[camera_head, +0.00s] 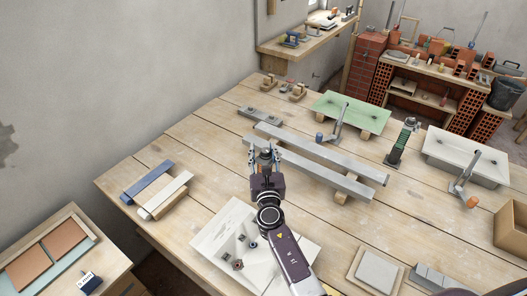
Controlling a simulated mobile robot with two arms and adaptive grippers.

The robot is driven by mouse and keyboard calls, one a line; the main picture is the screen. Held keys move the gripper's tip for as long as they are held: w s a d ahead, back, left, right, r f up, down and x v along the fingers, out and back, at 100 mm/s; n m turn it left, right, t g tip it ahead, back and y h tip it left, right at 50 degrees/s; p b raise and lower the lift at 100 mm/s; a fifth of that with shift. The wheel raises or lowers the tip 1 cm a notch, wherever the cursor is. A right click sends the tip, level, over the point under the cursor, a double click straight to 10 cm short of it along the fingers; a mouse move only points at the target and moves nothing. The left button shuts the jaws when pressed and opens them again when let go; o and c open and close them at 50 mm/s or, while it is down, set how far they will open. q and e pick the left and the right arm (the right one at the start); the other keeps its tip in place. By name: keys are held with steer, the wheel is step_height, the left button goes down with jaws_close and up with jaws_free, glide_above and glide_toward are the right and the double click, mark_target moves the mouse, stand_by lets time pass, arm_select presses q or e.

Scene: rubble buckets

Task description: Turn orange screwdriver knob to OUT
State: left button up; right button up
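An orange knob (473,202) sits at the lower end of a grey lever arm (462,183) on a white plate (450,150) at the right of the workbench. It is small, and no OUT marking can be read. No other thing clearly shows as an orange screwdriver. My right gripper (264,154) is over the middle of the bench, by the left end of the long grey bars, far left of the orange knob. Its fingers stand apart; a dark part shows between them, and I cannot tell what it is. My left gripper is not in view.
Two long grey bars (335,178) lie across the bench. A green plate (348,108) with a blue-knobbed lever and a dark upright tool (401,143) stand behind. A white board (213,236) lies near my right arm. A cardboard box (511,226) is at the right edge.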

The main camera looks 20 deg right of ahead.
steer(key=shift+d+f, duration=0.2)
steer(key=shift+f, duration=0.05)
steer(key=v, duration=1.2)
stand_by(0.5)
